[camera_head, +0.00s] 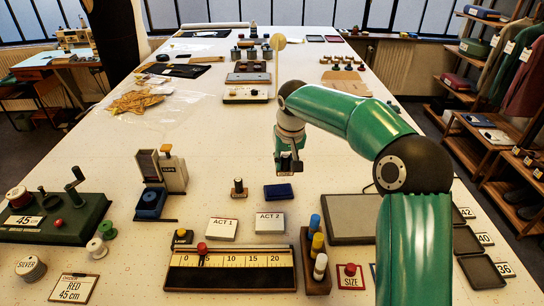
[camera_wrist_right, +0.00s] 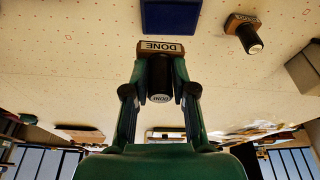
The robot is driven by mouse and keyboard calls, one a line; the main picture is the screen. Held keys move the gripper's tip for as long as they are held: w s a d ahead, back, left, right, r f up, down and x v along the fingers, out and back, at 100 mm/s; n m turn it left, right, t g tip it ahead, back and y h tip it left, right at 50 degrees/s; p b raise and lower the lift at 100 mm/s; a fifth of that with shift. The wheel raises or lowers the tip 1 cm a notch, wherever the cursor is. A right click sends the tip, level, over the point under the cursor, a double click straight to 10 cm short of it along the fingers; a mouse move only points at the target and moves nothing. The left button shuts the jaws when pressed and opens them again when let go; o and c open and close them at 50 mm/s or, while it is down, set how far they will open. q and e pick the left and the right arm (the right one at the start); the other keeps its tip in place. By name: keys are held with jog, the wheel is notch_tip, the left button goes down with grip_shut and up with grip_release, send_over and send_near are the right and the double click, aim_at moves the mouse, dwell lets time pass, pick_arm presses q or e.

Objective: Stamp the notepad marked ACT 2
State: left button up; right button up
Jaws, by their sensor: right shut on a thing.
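The notepad marked ACT 2 (camera_head: 270,222) lies on the table, with the notepad marked ACT 1 (camera_head: 222,228) to its left. My right gripper (camera_head: 289,163) is shut on the black handle of a stamp (camera_wrist_right: 160,47) with a wooden base labelled DONE, held beyond the blue ink pad (camera_head: 278,191). The pad also shows in the right wrist view (camera_wrist_right: 170,15). A second stamp (camera_head: 239,188) stands upright to the pad's left; its label in the right wrist view (camera_wrist_right: 244,32) is too small to read surely. My left gripper is out of view.
A ruler board (camera_head: 231,279) and a wooden rack of coloured bottles (camera_head: 315,262) stand in front of the notepads. A grey tray (camera_head: 352,220) lies to the right, partly behind my right arm. A tape-like dispenser (camera_head: 160,180) stands to the left.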

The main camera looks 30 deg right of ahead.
aim_at(279, 173)
jog(key=shift+a+f, duration=0.15)
jog(key=shift+f, duration=0.25)
jog(key=f+b, duration=0.2)
jog(key=w+a+f+b, duration=0.1)
jog(key=shift+f, duration=0.25)
jog(key=shift+s+f+b, duration=0.1)
jog(key=shift+f+b, duration=0.4)
jog(key=shift+b, duration=0.25)
jog(key=shift+f, duration=0.2)
jog(key=shift+f+b, duration=0.45)
jog(key=shift+r, duration=0.1)
dwell(0.4)
notch_tip(279, 173, up, 7)
jog(key=p, duration=0.6)
dwell(0.5)
